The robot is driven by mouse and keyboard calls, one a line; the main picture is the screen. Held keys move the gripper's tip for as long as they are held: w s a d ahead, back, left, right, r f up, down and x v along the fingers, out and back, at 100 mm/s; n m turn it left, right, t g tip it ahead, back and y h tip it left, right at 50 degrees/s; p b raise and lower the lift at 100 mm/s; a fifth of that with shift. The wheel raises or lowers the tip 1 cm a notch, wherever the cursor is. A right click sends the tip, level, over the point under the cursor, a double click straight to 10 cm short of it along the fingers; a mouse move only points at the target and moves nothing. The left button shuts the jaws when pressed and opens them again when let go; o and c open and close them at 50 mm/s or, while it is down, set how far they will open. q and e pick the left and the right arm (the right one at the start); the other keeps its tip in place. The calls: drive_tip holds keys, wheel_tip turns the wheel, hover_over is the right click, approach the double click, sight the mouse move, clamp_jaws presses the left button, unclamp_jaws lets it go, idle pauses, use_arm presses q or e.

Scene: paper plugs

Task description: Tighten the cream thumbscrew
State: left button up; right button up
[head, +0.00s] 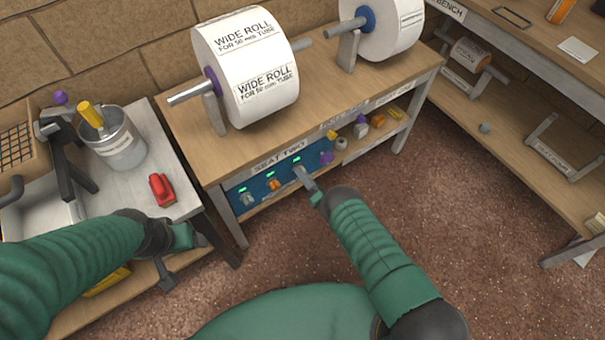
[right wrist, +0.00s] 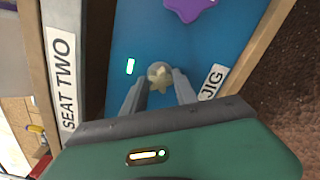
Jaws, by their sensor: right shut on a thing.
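The cream thumbscrew (right wrist: 159,76) sits on the blue jig panel (right wrist: 134,32) in the right wrist view, with a small green light beside it. My right gripper (right wrist: 160,84) is shut on its head, one finger on each side. In the head view my right gripper (head: 299,171) reaches to the panel (head: 257,190) under the SEAT TWO label, and the thumbscrew is hidden there. My left gripper (head: 196,240) hangs by the front edge of the left table; its fingers are not clear.
A purple knob (head: 326,158) is right of my right gripper; an orange one (head: 274,185) and a grey one (head: 246,199) are left. Paper rolls (head: 245,65) stand above. A red object (head: 161,190) and a bucket (head: 118,145) stand on the left table.

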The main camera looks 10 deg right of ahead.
clamp_jaws()
drive_tip(key=m, duration=0.3)
idle(0.3)
drive_tip(key=o, duration=0.8)
unclamp_jaws()
